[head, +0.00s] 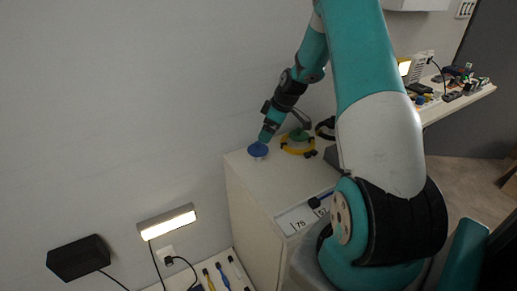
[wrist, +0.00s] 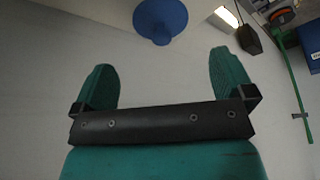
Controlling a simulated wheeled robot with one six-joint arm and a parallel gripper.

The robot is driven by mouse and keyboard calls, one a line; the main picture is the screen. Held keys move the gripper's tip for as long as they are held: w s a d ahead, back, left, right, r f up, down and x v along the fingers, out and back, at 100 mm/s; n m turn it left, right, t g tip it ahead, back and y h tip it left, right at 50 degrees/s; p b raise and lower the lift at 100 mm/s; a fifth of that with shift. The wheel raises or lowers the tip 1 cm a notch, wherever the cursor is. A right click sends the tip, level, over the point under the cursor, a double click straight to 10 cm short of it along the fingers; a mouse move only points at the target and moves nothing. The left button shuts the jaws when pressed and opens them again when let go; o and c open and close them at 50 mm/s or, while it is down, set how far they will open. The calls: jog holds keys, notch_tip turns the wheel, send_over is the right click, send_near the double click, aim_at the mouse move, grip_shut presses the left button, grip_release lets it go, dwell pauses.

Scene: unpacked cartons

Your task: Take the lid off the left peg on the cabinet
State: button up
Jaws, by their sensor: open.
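The blue round lid (head: 258,150) is at the far left corner of the white cabinet (head: 250,180). What is under it, including any peg, is hidden. My gripper (head: 264,139) is just above and beside the lid in the head view, where its fingers are hard to make out. In the wrist view my gripper (wrist: 162,60) has its two green fingers wide apart with nothing between them. The lid (wrist: 165,14) shows beyond the fingertips at the top edge, partly cut off, with a smaller round blue knob on it.
A yellow ring (head: 298,150), a green object (head: 299,134) and a black looped object (head: 326,135) are on the cabinet right of my gripper. A lit lamp (head: 167,221) and a black box (head: 78,262) are at lower left. A bench with electronics (head: 455,88) stands at the back right.

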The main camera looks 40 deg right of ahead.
aim_at(260, 143)
jog(key=p+x, duration=0.1)
jog(key=x, duration=0.8)
jog(key=shift+a, duration=0.1)
jog(key=c, duration=0.8)
